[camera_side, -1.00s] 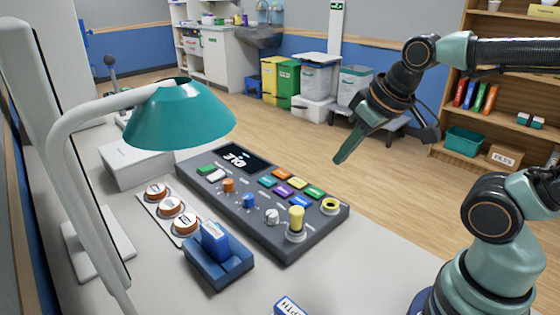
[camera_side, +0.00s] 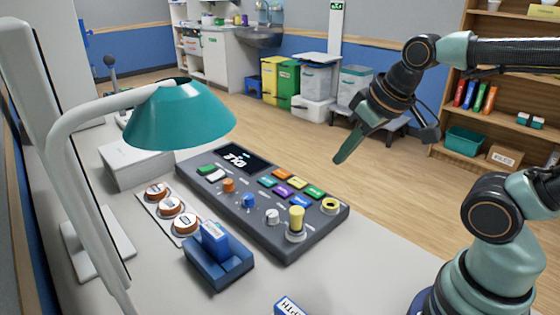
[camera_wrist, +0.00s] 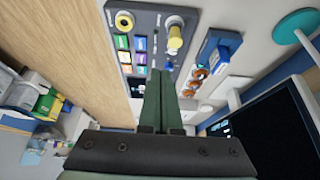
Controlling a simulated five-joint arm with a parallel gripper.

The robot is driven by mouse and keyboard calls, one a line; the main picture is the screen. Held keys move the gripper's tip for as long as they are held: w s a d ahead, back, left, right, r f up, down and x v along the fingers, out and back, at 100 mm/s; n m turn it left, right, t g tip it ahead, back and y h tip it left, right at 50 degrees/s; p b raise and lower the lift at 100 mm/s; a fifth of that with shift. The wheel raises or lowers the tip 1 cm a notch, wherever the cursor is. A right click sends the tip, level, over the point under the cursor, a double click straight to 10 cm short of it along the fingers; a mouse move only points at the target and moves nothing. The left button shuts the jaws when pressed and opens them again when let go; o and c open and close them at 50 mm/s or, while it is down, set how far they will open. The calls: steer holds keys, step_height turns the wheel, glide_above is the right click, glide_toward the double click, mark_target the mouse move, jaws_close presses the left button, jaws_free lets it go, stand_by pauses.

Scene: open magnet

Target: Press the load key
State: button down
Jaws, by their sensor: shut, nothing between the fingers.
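A dark grey control panel (camera_side: 262,232) lies on the light desk in the side view. Its small coloured keys include orange (camera_side: 281,174), green (camera_side: 314,193), teal (camera_side: 267,182), purple (camera_side: 284,190) and blue (camera_side: 300,201). Their labels are too small to read, so I cannot tell which is the load key. A green key (camera_side: 205,169) and a white key (camera_side: 216,175) sit by the lit display (camera_side: 240,158). My gripper (camera_side: 339,161) is shut and empty, in the air above the panel's right side. In the wrist view its fingers point towards the panel (camera_wrist: 150,20).
The panel also has a tall yellow knob (camera_side: 296,218) and a yellow ring (camera_side: 331,205). A blue holder (camera_side: 220,268) and several orange-ringed round controls (camera_side: 170,208) stand left of it. A teal lamp (camera_side: 178,115) overhangs the left side.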

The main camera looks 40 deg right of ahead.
stand_by(0.4)
steer(key=m+g, duration=0.6)
steer(key=m, duration=1.2)
glide_above(301, 201)
step_height(301, 201, down, 6)
steer(key=shift+f, duration=0.1)
step_height(301, 201, down, 14)
steer(key=shift+r, duration=0.1)
